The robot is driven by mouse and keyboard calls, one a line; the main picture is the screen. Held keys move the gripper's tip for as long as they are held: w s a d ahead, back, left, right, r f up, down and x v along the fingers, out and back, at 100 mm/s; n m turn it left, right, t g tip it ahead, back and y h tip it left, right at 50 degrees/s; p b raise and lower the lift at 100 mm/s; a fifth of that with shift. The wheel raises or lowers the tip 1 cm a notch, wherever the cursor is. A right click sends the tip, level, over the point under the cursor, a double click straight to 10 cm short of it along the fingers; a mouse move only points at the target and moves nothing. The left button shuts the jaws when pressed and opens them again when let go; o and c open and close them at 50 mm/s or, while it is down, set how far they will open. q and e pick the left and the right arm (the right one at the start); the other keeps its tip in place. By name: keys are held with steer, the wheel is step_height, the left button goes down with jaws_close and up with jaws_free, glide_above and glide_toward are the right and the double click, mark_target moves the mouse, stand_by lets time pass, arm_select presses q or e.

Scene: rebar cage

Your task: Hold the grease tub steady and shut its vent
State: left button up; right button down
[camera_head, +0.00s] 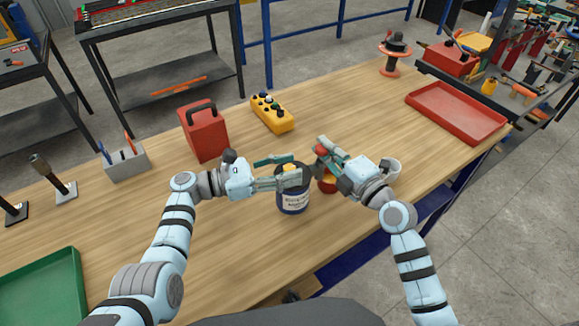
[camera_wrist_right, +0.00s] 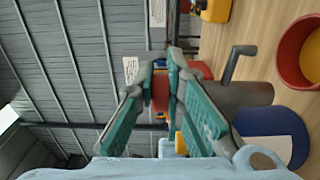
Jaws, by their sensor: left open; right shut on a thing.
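The grease tub (camera_head: 293,203), dark blue with a white label, stands on the bench in the head view. Its dark blue side (camera_wrist_right: 270,128) appears at the lower right of the wrist view. My left gripper (camera_head: 295,169) is open at the tub's top, fingers apart; they hide much of the top, and I cannot tell whether they touch it. My right gripper (camera_head: 320,147) is raised right of the tub, shut on a small red piece (camera_wrist_right: 160,91). A dark grey cylinder with a bent lever (camera_wrist_right: 233,68) is beside its fingers. I cannot make out the vent's state.
A red pot with yellow inside (camera_head: 328,185) stands close right of the tub. A white mug (camera_head: 393,170) is beyond my right wrist. A red box (camera_head: 204,135), a yellow control box (camera_head: 272,114) and a red tray (camera_head: 456,113) stand farther back.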

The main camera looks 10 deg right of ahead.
arm_select(q)
steer(key=shift+d, duration=0.45)
steer(key=shift+c, duration=0.4)
jaws_close()
steer(key=shift+f+t, duration=0.1)
steer(key=shift+t, duration=0.4)
steer(key=shift+a+n+t, duration=0.1)
steer(key=shift+n+t, duration=0.6)
